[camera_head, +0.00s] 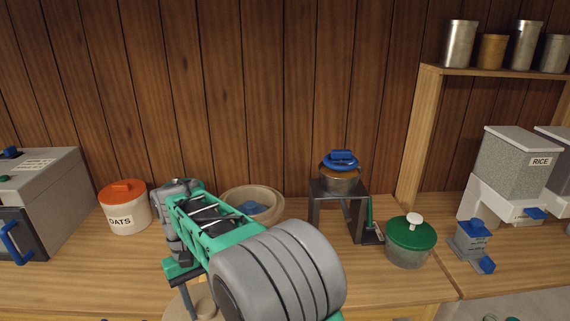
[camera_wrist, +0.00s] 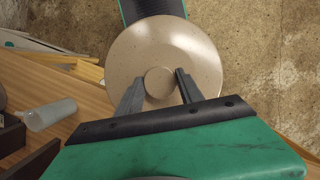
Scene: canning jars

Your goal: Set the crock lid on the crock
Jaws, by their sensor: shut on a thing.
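The crock lid (camera_wrist: 190,50) is a round, beige, speckled disc with a central knob (camera_wrist: 158,82). My gripper (camera_wrist: 159,88) is shut on the knob, one dark finger on each side. In the head view the lid (camera_head: 175,308) shows only partly at the bottom edge, below my green and grey arm. A wide beige round vessel (camera_head: 275,205), which looks like the crock, stands open on the counter behind my arm. Something blue shows inside it. My arm hides its front and left side. The lid is apart from it, nearer the front.
An orange-lidded OATS canister (camera_head: 125,212) stands left of my arm. A jar with a blue clamp (camera_head: 341,175) sits on a dark stand (camera_head: 325,190), with a green-lidded jar (camera_head: 409,245) to its right. In the wrist view, a translucent cylinder (camera_wrist: 48,115) lies at left.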

